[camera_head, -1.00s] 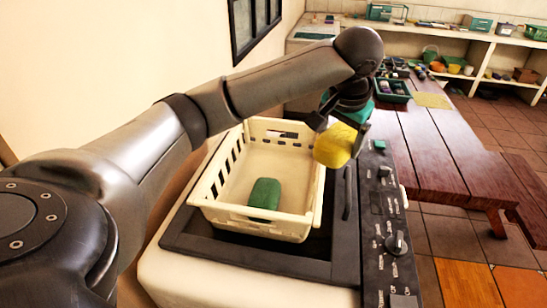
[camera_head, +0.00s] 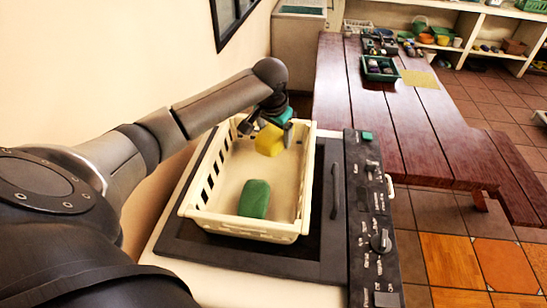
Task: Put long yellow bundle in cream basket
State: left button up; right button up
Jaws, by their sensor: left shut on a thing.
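The cream basket (camera_head: 303,190) stands on top of the washing machine, with slotted sides and an open top. A green bundle (camera_head: 254,199) lies on its floor near the front. My left gripper (camera_head: 272,128) is shut on the yellow bundle (camera_head: 269,141), which appears in front of the basket's far inner part. The bundle looks short and blocky from this angle, its length foreshortened. I cannot tell its exact height above the basket floor. A teal patch (camera_head: 283,115) shows beside the gripper. My right gripper is not in view.
The washing machine's control panel (camera_head: 370,215) with knobs lies right of the basket. A dark red wooden table (camera_head: 415,130) stands beyond, with a green tray (camera_head: 379,68) of items on it. A wall with a window is at the left. Shelves with pots are at the back.

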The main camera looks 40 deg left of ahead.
aim_at(273, 140)
pick_arm(q)
notch_tip(273, 140, down, 9)
jog(key=shift+w+f, duration=0.1)
jog(key=shift+f, duration=0.05)
jog(key=shift+f, duration=0.1)
dwell(0.3)
jog(key=o, duration=1.5)
jog(key=shift+f, duration=0.1)
jog(key=v, duration=1.2)
jog(key=shift+p, duration=0.4)
